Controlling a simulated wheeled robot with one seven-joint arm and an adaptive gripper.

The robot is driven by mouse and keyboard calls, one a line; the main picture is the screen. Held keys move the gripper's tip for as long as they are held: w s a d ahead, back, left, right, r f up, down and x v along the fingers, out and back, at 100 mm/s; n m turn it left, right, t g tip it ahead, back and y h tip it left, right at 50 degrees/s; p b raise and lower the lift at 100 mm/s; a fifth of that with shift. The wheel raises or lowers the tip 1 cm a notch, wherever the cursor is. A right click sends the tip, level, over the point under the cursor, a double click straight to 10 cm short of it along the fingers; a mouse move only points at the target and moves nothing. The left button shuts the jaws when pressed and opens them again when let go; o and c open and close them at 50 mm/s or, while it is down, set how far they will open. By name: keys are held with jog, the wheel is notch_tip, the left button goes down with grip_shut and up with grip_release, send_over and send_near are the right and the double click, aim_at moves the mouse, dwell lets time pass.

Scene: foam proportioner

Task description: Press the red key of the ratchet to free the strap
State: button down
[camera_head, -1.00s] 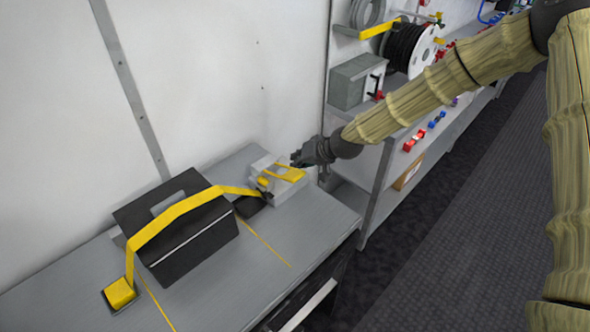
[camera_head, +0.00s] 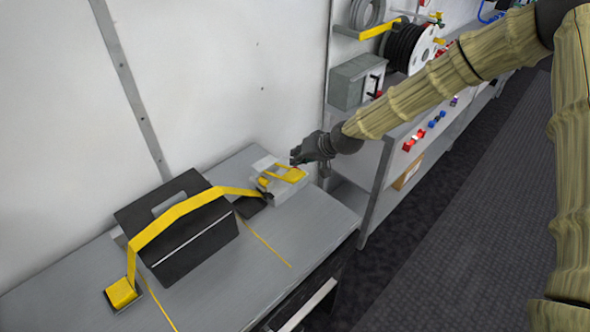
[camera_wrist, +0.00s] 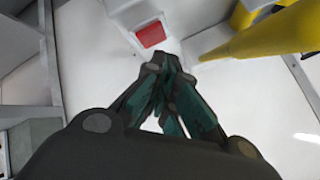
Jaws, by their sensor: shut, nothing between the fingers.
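The ratchet (camera_head: 277,186) is a grey-white block with a yellow handle (camera_head: 291,174) on the bench's far right end. Its red key (camera_wrist: 151,35) shows in the wrist view, set in a pale housing just beyond my fingertips. The key cannot be made out in the head view. The yellow strap (camera_head: 172,213) runs from the ratchet over a black case (camera_head: 183,257) to a yellow anchor (camera_head: 121,293) at the bench's front left. My gripper (camera_head: 297,157) is shut and empty beside the ratchet; its fingertips (camera_wrist: 160,62) point towards the key. Whether they touch it cannot be told.
The grey bench (camera_head: 225,290) has bare room in front of the case. A shelf unit (camera_head: 372,200) with a grey box (camera_head: 355,82) and cable reels (camera_head: 404,45) stands to the right. A white wall (camera_head: 225,80) rises close behind the bench.

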jog(key=shift+r+p, duration=1.05)
jog(key=shift+r, duration=1.35)
